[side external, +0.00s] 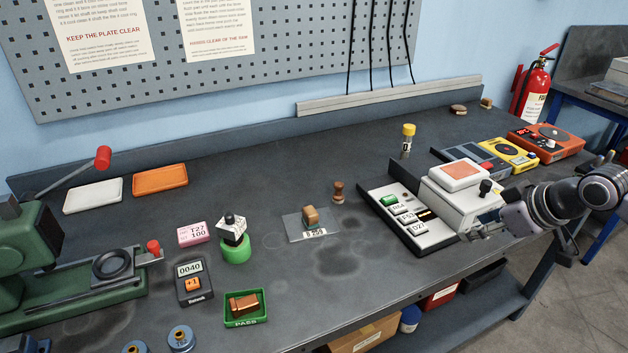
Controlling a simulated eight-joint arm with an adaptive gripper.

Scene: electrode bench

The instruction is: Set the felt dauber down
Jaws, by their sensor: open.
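A small brown piece with a rounded top and narrow waist (338,191) stands upright on the bench; it looks like the felt dauber, though it is small in view. It is behind and right of a clear plate (296,229) that carries a tan block. My gripper (478,236) is at the right, low beside the front right edge of the white machine, well away from the dauber. Its jaws are open and nothing shows between them. Its fingertips are small and partly hard to make out.
The white machine (408,221) with labelled keys stands between my gripper and the dauber. A yellow-capped bottle (407,140) stands behind it. Yellow and orange units (545,141) are at the right rear. A green PASS tray (246,307) is at the front. The bench middle is mostly clear.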

